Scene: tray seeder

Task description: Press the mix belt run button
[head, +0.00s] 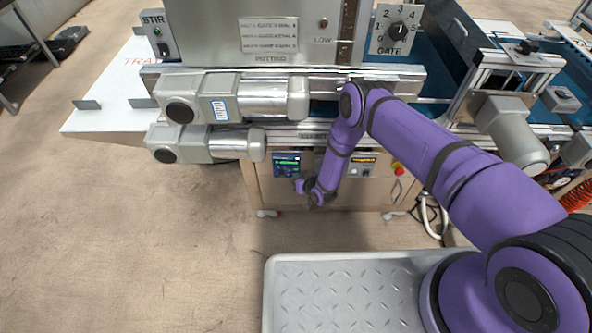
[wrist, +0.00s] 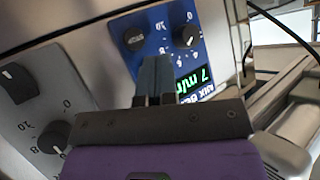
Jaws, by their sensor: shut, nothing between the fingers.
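A blue control panel with a lit green display (head: 286,164) is on the cabinet front in the head view. In the wrist view the blue panel (wrist: 212,60) appears upside down, with a green readout (wrist: 193,82), a label partly reading "MIX BE", a dark round control (wrist: 135,39) and a black knob (wrist: 187,36). I cannot make out which control is the run button; part of the panel is hidden behind my fingers. My gripper (wrist: 155,72) is shut and empty, its tips in front of the blue panel; contact cannot be told.
In the head view, a red stop button (head: 397,168) is to the right. Grey motors (head: 205,144) jut out above the cabinet. Open floor (head: 130,240) is at left.

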